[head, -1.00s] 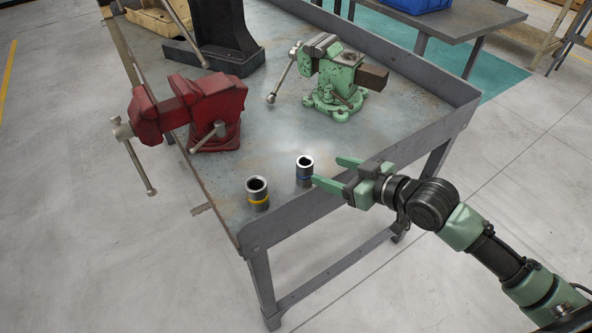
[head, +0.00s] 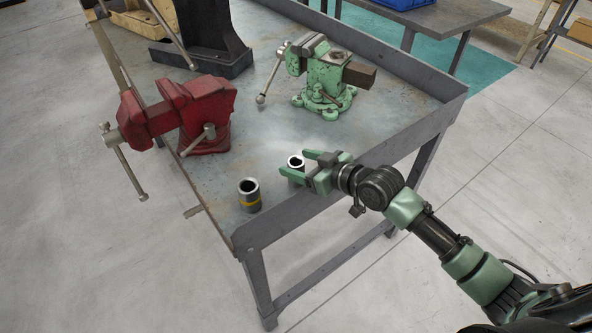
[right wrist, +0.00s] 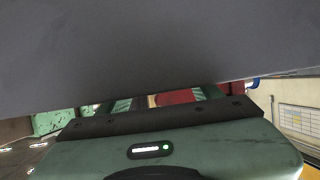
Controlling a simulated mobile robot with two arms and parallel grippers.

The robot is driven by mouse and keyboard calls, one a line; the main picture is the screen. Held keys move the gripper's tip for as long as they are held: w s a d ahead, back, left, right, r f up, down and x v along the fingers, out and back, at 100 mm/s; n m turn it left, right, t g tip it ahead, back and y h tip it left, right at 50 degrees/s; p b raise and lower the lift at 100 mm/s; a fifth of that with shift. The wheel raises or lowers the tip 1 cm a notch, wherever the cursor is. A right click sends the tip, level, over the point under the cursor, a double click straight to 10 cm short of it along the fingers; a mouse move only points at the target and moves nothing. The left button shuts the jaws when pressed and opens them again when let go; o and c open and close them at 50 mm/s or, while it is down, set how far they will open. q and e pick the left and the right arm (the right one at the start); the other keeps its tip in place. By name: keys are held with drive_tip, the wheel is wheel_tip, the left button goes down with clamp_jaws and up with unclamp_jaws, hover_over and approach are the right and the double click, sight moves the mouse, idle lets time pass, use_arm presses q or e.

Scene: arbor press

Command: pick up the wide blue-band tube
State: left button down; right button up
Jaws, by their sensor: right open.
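The blue-band tube (head: 296,161) stands upright near the bench's front corner, a short grey metal cylinder with an open top. Its lower part and band are now hidden behind my near finger. My right gripper (head: 293,164) is open, and its two green fingers reach in from the right, with the tube's top showing between their tips. I cannot tell whether either finger touches the tube. In the right wrist view a grey surface fills the upper part and hides the tube. My left gripper is not in view.
A yellow-band tube (head: 249,196) stands close by to the left. A red vise (head: 190,112) and a green vise (head: 325,80) are mounted farther back. The bench's raised rim (head: 330,205) runs under my right gripper. Bare bench top (head: 245,130) lies between the vises.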

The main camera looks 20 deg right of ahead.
clamp_jaws()
drive_tip(key=shift+r, duration=0.15)
